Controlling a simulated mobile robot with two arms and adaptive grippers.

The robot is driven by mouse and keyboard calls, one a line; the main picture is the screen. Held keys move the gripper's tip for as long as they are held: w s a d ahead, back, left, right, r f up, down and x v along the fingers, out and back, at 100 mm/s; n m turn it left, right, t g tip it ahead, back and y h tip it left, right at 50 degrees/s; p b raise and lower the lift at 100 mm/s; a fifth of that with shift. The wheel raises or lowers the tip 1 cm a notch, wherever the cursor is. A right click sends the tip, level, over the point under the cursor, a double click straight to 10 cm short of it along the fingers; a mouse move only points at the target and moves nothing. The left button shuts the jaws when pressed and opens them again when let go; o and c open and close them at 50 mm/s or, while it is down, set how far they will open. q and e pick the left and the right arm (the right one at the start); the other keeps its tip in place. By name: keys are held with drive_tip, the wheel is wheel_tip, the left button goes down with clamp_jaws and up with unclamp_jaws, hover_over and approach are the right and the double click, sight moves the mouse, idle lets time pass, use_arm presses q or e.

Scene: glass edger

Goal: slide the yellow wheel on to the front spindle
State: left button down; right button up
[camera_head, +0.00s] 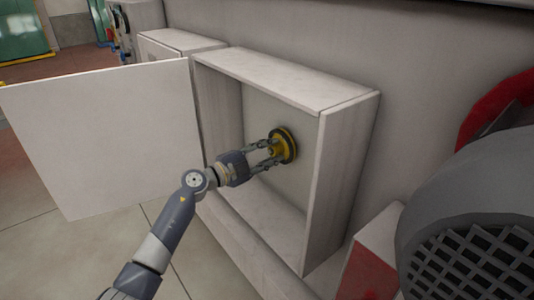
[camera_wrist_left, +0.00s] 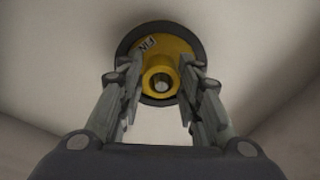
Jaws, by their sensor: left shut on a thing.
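The yellow wheel (camera_head: 283,146) with a dark rim is inside the open white box, close to its back wall. My left gripper (camera_head: 271,151) reaches in from the left and is shut on the wheel's yellow hub. In the left wrist view, the wheel (camera_wrist_left: 177,48) faces me, with a small label on it, and the fingers of the left gripper (camera_wrist_left: 160,85) grip the hub from both sides. A greyish round end shows in the hub's bore; I cannot tell whether it is the front spindle. The spindle is otherwise hidden behind the wheel. My right gripper is not in view.
The box (camera_head: 342,170) has walls around the wheel. Its white door (camera_head: 105,130) stands open to the left. A grey motor with a grille (camera_head: 470,260) and a red part (camera_head: 490,110) are at the right. Tiled floor lies below left.

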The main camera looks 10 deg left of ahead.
use_arm(q)
drive_tip(key=shift+w+d+r, duration=0.15)
drive_tip(key=shift+w+d, duration=0.25)
drive_tip(key=shift+w, duration=0.1)
drive_tip(key=c, duration=1.1)
unclamp_jaws()
drive_tip(key=shift+o, duration=0.2)
drive_tip(key=shift+s+a+f, duration=0.2)
drive_tip(key=v, duration=1.1)
drive_tip(key=shift+s, duration=0.2)
drive_tip(key=shift+a, duration=0.15)
